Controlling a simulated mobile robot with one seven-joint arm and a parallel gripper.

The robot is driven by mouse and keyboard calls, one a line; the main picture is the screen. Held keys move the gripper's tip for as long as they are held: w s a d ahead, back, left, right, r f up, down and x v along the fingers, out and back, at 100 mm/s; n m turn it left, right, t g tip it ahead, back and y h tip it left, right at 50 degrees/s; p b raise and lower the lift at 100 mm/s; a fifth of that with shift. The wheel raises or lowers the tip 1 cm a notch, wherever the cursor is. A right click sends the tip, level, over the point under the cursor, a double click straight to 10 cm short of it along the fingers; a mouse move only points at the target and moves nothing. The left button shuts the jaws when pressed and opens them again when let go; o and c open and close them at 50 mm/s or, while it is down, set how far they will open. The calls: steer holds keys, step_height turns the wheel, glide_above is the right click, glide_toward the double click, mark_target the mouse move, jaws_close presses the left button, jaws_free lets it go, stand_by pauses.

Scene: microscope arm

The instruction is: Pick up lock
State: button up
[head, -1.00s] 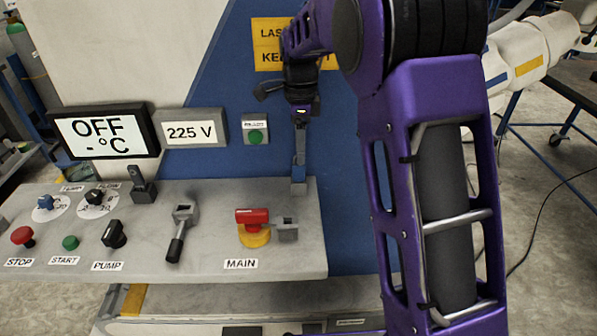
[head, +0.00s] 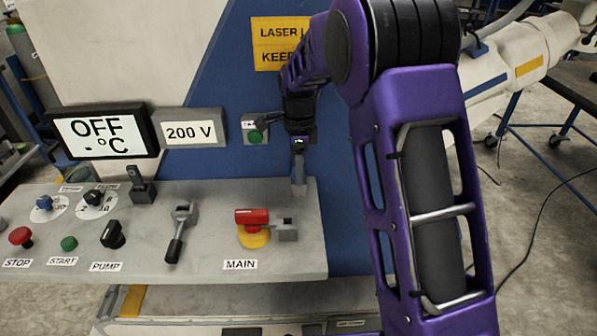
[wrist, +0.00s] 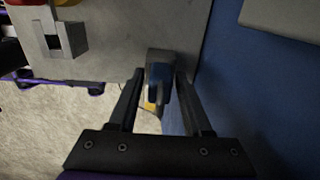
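My gripper (head: 299,190) points down at the right end of the grey control panel. In the wrist view my two fingers (wrist: 159,78) stand apart on either side of a small grey and dark blue object with a yellow patch, which looks like the lock (wrist: 159,76). It sits at the panel's edge, with narrow gaps seeming to show beside it. In the head view the lock is hidden or cannot be told from my fingers.
The control panel (head: 215,265) carries a red and yellow main switch (head: 252,217) with a grey slotted block (head: 287,231) beside it, left of my gripper. Several knobs and buttons lie further left. A blue wall (head: 345,200) is close behind and to the right.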

jaws_close()
steer(key=shift+r, duration=0.1)
steer(key=shift+r, duration=0.35)
step_height(320, 180, up, 9)
steer(key=shift+s+a+f+p, duration=0.1)
steer(key=shift+s+f+p, duration=0.1)
steer(key=shift+p, duration=0.2)
steer(key=s+a+r+b, duration=0.1)
steer(key=s+a, duration=0.1)
steer(key=s, duration=1.1)
steer(key=shift+a+r, duration=0.2)
steer(key=shift+a, duration=0.2)
